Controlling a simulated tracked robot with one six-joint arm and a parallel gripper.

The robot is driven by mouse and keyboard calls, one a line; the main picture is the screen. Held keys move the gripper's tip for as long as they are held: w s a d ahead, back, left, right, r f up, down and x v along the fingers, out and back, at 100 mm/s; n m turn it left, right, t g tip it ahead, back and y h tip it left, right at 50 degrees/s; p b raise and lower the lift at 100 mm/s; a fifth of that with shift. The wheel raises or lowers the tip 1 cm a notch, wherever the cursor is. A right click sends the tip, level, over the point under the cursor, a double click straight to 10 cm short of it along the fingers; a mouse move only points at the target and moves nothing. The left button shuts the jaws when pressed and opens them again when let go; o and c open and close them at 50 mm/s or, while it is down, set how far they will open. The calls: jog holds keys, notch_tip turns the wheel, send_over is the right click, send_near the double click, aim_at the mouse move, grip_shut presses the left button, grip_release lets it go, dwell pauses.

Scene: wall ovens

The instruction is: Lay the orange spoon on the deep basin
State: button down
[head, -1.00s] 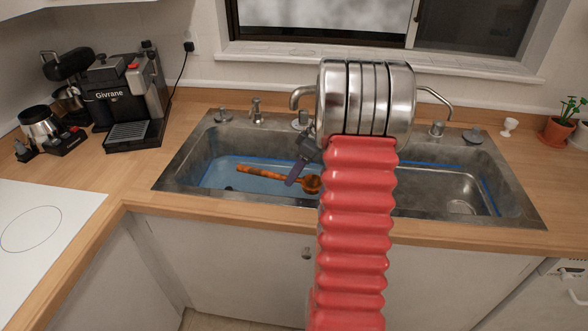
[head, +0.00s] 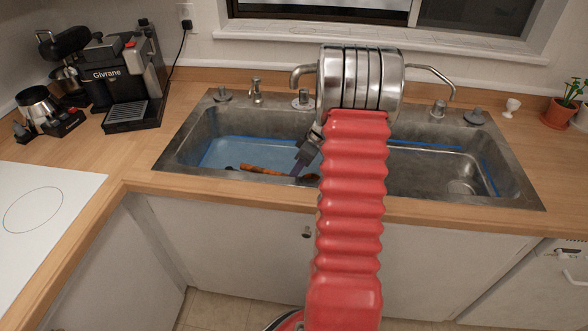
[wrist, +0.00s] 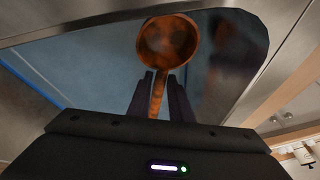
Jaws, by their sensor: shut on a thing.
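The orange spoon (head: 262,170) is wooden-looking, with a long handle and a round bowl. It lies nearly level within the left basin (head: 224,151) of the metal sink, which has a blue floor. The front rim hides part of the spoon, so I cannot tell whether it touches the floor. My gripper (head: 303,168) reaches down into this basin and is shut on the spoon's handle near the bowl. In the wrist view, the dark fingers (wrist: 160,88) pinch the handle, with the bowl (wrist: 167,42) just beyond them.
A second basin (head: 425,172) lies to the right, partly behind my arm. Taps and knobs (head: 303,98) line the sink's back edge. A coffee machine (head: 125,85) stands on the left counter and a potted plant (head: 560,108) at far right. The front counter strip is clear.

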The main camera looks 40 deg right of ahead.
jog(key=shift+f, duration=1.4)
jog(key=c, duration=1.5)
grip_release()
jog(key=v, duration=1.3)
jog(key=shift+s+d+r, duration=0.15)
jog(key=shift+s+r, duration=0.1)
jog(key=shift+r, duration=0.05)
